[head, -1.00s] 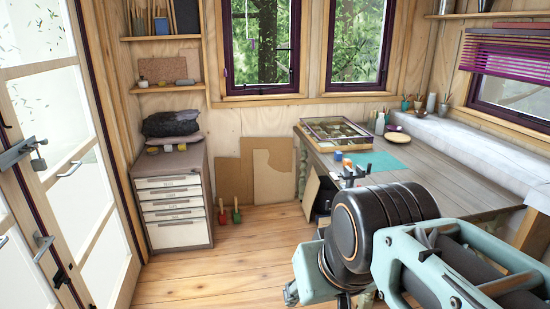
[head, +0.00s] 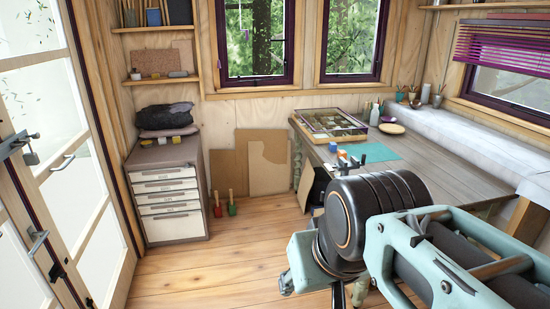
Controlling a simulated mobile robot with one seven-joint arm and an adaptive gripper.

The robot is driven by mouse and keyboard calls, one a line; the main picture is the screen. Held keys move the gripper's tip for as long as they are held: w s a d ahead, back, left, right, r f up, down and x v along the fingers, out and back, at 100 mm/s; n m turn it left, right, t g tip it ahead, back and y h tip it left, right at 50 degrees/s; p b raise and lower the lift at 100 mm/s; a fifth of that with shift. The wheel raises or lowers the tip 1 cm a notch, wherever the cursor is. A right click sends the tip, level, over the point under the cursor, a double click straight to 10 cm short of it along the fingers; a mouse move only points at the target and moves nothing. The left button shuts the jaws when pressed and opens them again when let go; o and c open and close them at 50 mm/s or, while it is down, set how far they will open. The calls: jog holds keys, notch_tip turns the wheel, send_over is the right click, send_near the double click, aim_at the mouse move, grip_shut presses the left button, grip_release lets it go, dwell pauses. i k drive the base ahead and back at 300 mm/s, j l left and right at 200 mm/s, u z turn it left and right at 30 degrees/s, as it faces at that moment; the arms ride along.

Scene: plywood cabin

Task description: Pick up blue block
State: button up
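A small blue block (head: 333,147) appears to sit near the left edge of the grey workbench (head: 440,178), left of a green mat (head: 378,152). It is tiny in the head view. Small blue, white and red bits (head: 346,157) show just in front of it; I cannot tell what they are. My pale green and black arm fills the lower right foreground and hides part of the bench. My gripper cannot be made out, so its distance from the block is not shown.
A framed display case (head: 329,124) lies at the bench's back. A drawer cabinet (head: 168,192) stands at left, beside boards (head: 263,165) leaning on the wall and small red and green-handled tools (head: 225,205). The wooden floor (head: 220,265) is clear in the middle. A glass door (head: 75,185) is at left.

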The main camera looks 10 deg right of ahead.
aim_at(332, 147)
jog(key=u, duration=0.15)
jog(key=i+z, duration=0.1)
jog(key=i, duration=0.95)
jog(key=i+z, duration=0.1)
jog(key=i, duration=0.95)
jog(key=i+z, duration=0.1)
jog(key=i, duration=0.45)
jog(key=i+j+z, duration=0.15)
jog(key=i, duration=0.4)
jog(key=i+z, duration=0.35)
jog(key=i, duration=0.15)
jog(key=i+z, duration=0.3)
jog(key=i, duration=0.2)
jog(key=i+z, duration=0.35)
jog(key=i+j+z, duration=0.2)
jog(key=i+z, duration=0.2)
jog(key=i, duration=0.15)
jog(key=k+l, duration=0.1)
jog(key=l, duration=0.15)
